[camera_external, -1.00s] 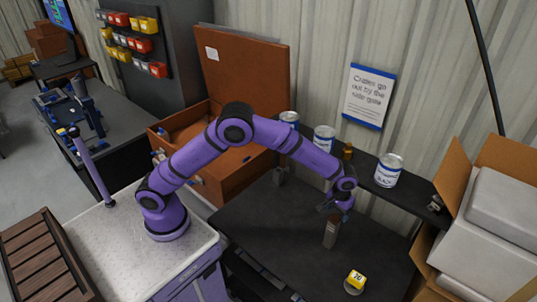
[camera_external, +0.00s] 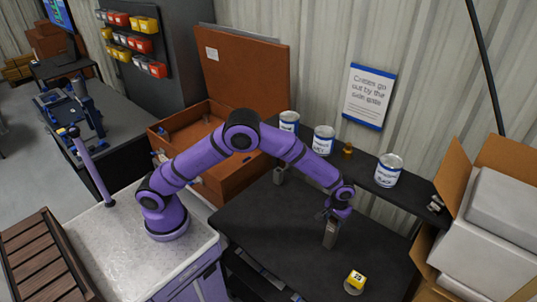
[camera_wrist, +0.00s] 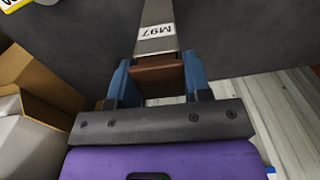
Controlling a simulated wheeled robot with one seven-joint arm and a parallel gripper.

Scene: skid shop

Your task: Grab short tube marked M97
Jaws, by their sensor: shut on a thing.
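The short tube (camera_wrist: 157,38) is a grey, square-sided piece with a white M97 label. It stands upright on the dark bench in the external view (camera_external: 330,238). My gripper (camera_wrist: 157,78) has its two blue fingers on either side of the tube's brown upper end and is shut on it. In the external view my gripper (camera_external: 335,213) is at the top of the tube, which reaches down to the bench top. The fingers hide part of the tube's upper end there.
An open cardboard box (camera_external: 455,190) is on the right. Bare bench top (camera_external: 275,235) lies left of the tube.

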